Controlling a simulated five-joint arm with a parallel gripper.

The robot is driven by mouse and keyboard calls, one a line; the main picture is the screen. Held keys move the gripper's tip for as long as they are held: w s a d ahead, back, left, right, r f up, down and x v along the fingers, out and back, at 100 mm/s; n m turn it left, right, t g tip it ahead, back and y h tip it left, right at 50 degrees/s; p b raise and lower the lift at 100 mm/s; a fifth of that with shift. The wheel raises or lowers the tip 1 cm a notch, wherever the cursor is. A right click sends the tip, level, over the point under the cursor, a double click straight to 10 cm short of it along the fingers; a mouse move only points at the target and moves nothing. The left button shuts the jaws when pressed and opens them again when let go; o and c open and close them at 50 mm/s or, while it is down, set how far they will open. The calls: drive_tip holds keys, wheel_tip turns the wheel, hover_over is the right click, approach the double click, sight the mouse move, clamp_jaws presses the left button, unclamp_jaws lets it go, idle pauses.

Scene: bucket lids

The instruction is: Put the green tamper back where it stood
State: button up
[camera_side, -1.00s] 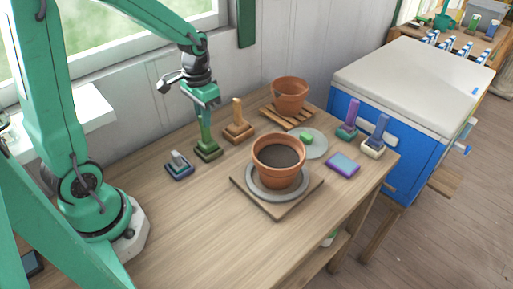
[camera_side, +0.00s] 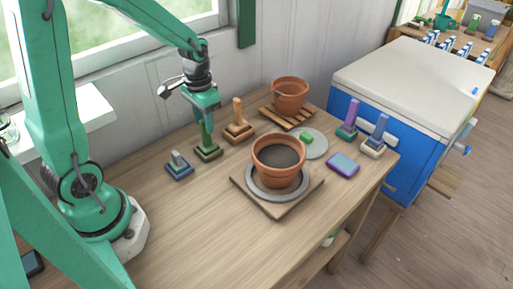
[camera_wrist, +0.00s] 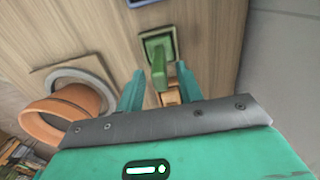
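The green tamper (camera_side: 207,137) stands upright at the back of the table, its foot on a dark green square base (camera_side: 208,153). My gripper (camera_side: 206,112) is above it, pointing down, with its fingers near the upper handle. In the wrist view the green tamper (camera_wrist: 158,66) reaches up between the two teal fingertips of my gripper (camera_wrist: 158,82). The fingers are apart, with a gap showing on each side of the handle. The exact contact at the handle's top is partly hidden.
A wooden tamper (camera_side: 238,117) stands close right of it, and a grey-topped tamper (camera_side: 179,163) stands to its left. A soil-filled pot (camera_side: 279,175) sits on a turntable in front. Purple (camera_side: 350,118) and blue (camera_side: 380,131) tampers stand at right.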

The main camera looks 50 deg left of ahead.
drive_tip(key=shift+r, duration=0.1)
wheel_tip(320, 180, up, 12)
idle(0.7)
drive_tip(key=shift+s+r, duration=0.1)
idle(0.4)
drive_tip(key=s+d+r+t, duration=0.3)
drive_tip(key=s+d+t, duration=0.2)
drive_tip(key=s, duration=0.5)
drive_tip(key=shift+s+d+t, duration=0.25)
drive_tip(key=shift+d+t, duration=0.05)
drive_tip(key=shift+d, duration=0.7)
